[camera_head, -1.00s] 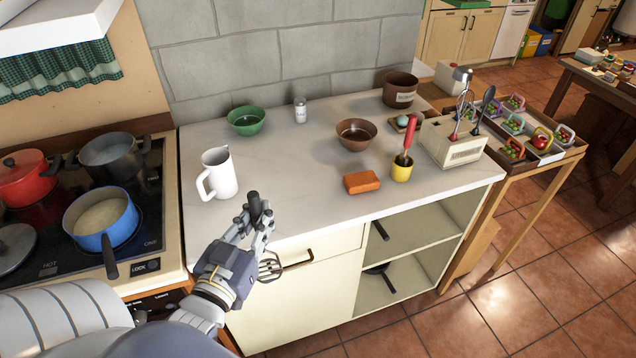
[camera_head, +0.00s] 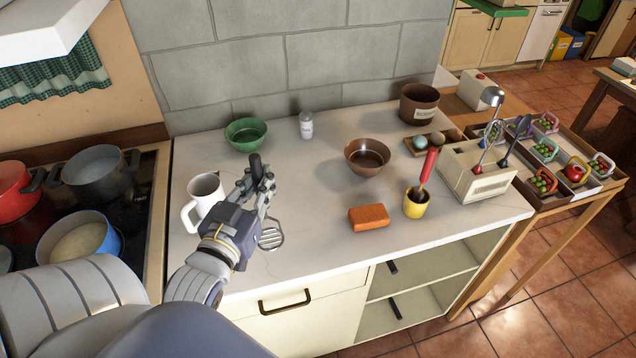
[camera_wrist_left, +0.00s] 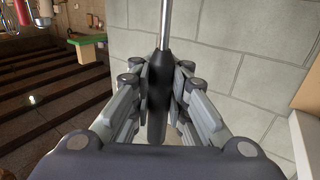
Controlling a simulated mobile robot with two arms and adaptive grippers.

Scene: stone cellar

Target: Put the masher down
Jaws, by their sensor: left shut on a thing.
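The masher (camera_head: 271,235) has a dark handle and a metal wire head. My left gripper (camera_head: 259,178) is shut on its handle and holds it over the left part of the counter (camera_head: 312,172). The head points down; I cannot tell whether it touches the counter. In the left wrist view, the masher's black handle (camera_wrist_left: 158,85) stands between the two fingers of my left gripper (camera_wrist_left: 158,100), with a metal rod running up from it. My right gripper is not in view.
A white pitcher (camera_head: 204,194) stands just left of the gripper. A green bowl (camera_head: 246,134), a white shaker (camera_head: 306,125) and a brown bowl (camera_head: 367,157) stand behind. An orange sponge-like block (camera_head: 369,217) and a yellow cup (camera_head: 416,203) are to the right. Counter between masher and block is clear.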

